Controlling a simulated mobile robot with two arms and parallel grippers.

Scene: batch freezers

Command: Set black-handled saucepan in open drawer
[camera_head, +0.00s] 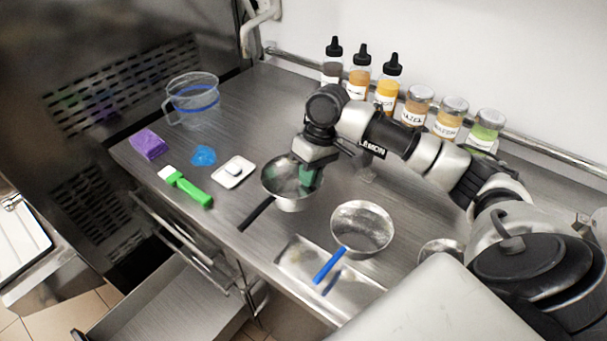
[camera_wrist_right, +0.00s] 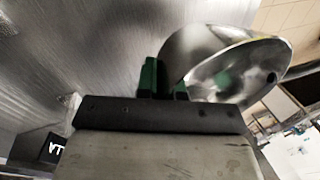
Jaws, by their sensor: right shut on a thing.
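The black-handled saucepan (camera_head: 279,202) is a small steel pan over the middle of the counter; its black handle (camera_head: 257,213) points toward the front left. My right gripper (camera_head: 305,178) is at the pan's right side, with green fingertips shut on its rim. In the right wrist view, the green fingers (camera_wrist_right: 165,82) pinch the edge of the steel saucepan (camera_wrist_right: 215,60), which appears tilted there. I cannot tell whether the pan touches the counter. The open drawer (camera_head: 170,300) is pulled out below the counter at the lower left, and its visible floor is bare. My left gripper is not in view.
A blue-handled pan (camera_head: 362,228) stands right of the saucepan, its handle over a metal tray (camera_head: 300,262). Left are a green brush (camera_head: 187,187), white dish (camera_head: 233,172), blue item (camera_head: 203,155), purple sponge (camera_head: 149,144) and clear jug (camera_head: 192,98). Several bottles and jars (camera_head: 387,95) line the back.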

